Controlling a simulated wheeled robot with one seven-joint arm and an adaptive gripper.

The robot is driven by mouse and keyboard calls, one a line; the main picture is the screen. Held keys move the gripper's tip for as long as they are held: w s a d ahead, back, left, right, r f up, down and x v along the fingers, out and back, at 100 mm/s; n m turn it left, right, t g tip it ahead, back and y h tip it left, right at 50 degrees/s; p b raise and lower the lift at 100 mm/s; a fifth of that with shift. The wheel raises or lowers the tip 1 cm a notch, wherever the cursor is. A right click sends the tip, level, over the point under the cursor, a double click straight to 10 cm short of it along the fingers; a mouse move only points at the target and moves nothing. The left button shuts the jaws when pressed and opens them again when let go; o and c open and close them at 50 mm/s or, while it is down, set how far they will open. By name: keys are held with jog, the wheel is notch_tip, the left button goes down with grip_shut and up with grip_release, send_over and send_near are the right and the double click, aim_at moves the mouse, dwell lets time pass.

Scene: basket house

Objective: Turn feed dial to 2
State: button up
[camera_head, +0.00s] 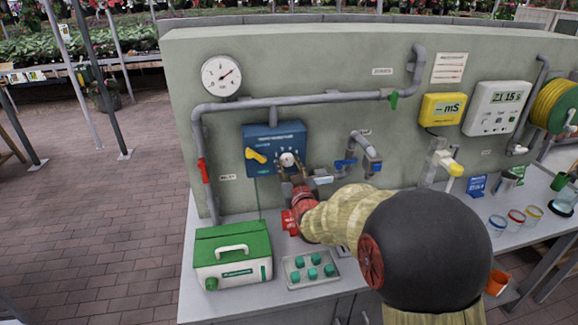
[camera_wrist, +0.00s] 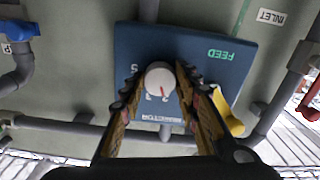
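The feed dial (camera_head: 287,159) is a small round white knob on the blue feed panel (camera_head: 262,138) fixed to the grey-green wall. In the wrist view, the picture is turned upside down and the dial (camera_wrist: 160,76) sits between my fingertips. A short red mark shows on its lower part, pointing down in the picture toward small digits; the exact setting is hard to read. My gripper (camera_wrist: 159,72) has one finger on each side of the dial, open around it. A slight gap seems to show on the left; contact on the right cannot be told. It also shows in the head view (camera_head: 292,178).
A yellow lever (camera_head: 256,156) is beside the dial on the same panel. A blue-handled tap (camera_head: 346,164) stands to the right. Grey pipe (camera_head: 300,99) runs above. Below are a green-lidded box (camera_head: 233,256) and a tray of green caps (camera_head: 311,270) on the bench.

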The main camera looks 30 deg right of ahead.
jog(key=o, duration=0.4)
jog(key=shift+o, duration=0.2)
jog(key=shift+s, duration=0.1)
jog(key=v, duration=1.1)
jog(key=shift+s, duration=0.35)
jog(key=shift+a, duration=0.15)
